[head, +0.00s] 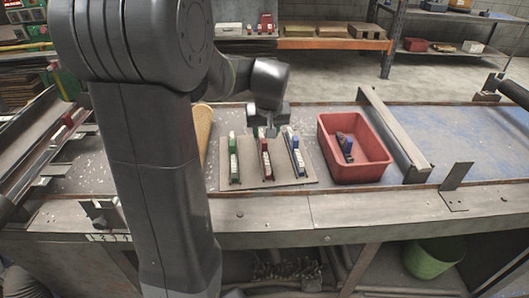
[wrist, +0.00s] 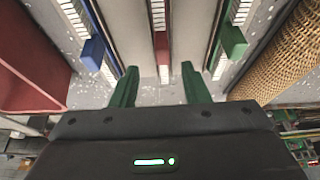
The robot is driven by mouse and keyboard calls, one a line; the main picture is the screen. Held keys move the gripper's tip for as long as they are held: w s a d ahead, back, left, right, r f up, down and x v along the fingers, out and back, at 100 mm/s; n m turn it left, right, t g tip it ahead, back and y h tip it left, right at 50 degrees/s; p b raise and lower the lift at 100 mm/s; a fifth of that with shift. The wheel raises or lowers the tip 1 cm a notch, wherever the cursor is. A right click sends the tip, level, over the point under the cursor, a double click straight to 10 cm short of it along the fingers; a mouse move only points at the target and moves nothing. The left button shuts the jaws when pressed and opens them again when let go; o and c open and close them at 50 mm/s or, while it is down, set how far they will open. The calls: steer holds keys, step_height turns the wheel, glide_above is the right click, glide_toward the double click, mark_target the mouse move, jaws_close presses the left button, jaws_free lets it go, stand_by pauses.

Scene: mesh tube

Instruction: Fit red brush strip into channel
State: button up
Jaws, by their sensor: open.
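The red brush strip (head: 266,160) lies in the middle of a pale board (head: 212,184), its white bristles showing; I cannot tell how it is seated. Its red end block shows in the wrist view (wrist: 162,45), just beyond my fingertips. A green strip (head: 234,160) lies left of it and a blue strip (head: 296,153) right of it in the head view. In the wrist view the blue strip's block (wrist: 92,54) is left and the green strip's block (wrist: 233,40) right. My gripper (wrist: 159,68) is open and empty at the board's back end. I cannot make out which groove is the channel.
A red bin (head: 374,172) holding small blue and red pieces stands right of the board. A woven mesh tube (head: 203,122) lies left of it. A raised metal rail (head: 393,135) crosses the bench (head: 450,135) right of the bin.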

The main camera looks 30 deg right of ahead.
mark_target(264, 141)
steer(key=shift+a+p+x, duration=0.15)
steer(key=shift+p+x, duration=0.1)
steer(key=shift+x, duration=1.25)
steer(key=shift+a+p+x, duration=0.1)
steer(key=shift+p+x, duration=0.1)
steer(key=shift+x, duration=1.25)
steer(key=shift+s, duration=0.15)
steer(key=shift+c, duration=0.2)
jaws_close()
